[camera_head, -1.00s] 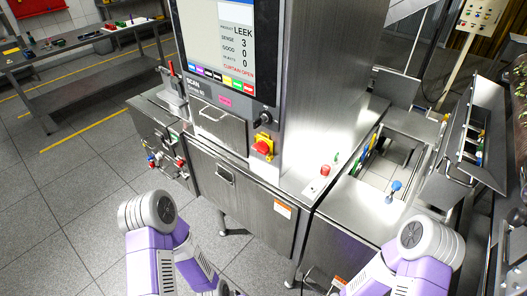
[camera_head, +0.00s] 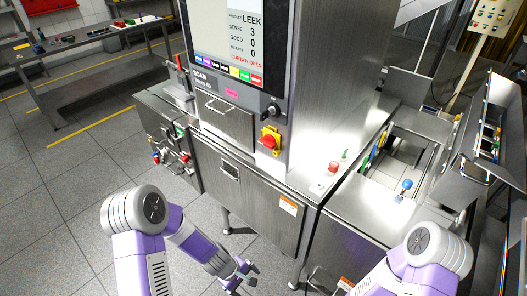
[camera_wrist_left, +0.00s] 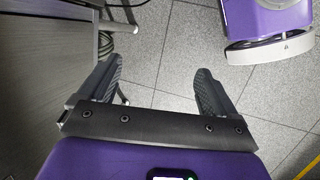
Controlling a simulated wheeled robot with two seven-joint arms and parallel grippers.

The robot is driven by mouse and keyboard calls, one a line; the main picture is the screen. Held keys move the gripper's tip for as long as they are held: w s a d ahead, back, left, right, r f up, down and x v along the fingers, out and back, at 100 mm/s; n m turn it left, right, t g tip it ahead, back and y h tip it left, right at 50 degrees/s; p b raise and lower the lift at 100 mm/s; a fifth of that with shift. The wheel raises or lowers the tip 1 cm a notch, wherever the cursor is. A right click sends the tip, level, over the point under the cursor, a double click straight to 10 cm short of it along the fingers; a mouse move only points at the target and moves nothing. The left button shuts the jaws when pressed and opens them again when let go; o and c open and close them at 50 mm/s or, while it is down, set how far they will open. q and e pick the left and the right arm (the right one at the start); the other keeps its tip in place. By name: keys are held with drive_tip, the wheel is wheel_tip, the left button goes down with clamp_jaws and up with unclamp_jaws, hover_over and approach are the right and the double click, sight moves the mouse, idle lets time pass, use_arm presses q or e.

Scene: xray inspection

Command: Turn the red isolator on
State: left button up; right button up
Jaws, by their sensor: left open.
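The red isolator (camera_head: 269,139) is a red rotary knob on a yellow plate, on the steel front of the X-ray machine below and right of the screen. My left gripper (camera_head: 240,275) is low in front of the machine, below the isolator and well apart from it. In the left wrist view its two dark fingers (camera_wrist_left: 158,85) are spread with nothing between them, over the floor. My right arm shows at the lower right of the head view, but its gripper is not clearly visible.
A black key-like switch (camera_head: 270,110) sits just above the isolator. A red button (camera_head: 333,167) stands on the steel ledge to the right. A drawer handle (camera_head: 222,110) juts out left of the isolator. A valve panel (camera_head: 170,145) is farther left. Floor in front is free.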

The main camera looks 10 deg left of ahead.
use_arm(q)
drive_tip(key=w+d+r+n+t+h+b, duration=0.1)
drive_tip(key=w+r+n+t+h+b, duration=0.2)
drive_tip(key=w+r+n, duration=0.6)
drive_tip(key=n+t+h+b, duration=0.3)
drive_tip(key=n+t+b, duration=0.1)
drive_tip(key=n+t, duration=0.6)
approach(265, 144)
drive_tip(key=w+d+t, duration=0.1)
drive_tip(key=w+d, duration=0.1)
drive_tip(key=shift+m, duration=0.5)
drive_tip(key=x, duration=0.4)
drive_tip(key=f+x, duration=0.1)
drive_tip(key=x, duration=0.1)
drive_tip(key=shift+w, duration=0.35)
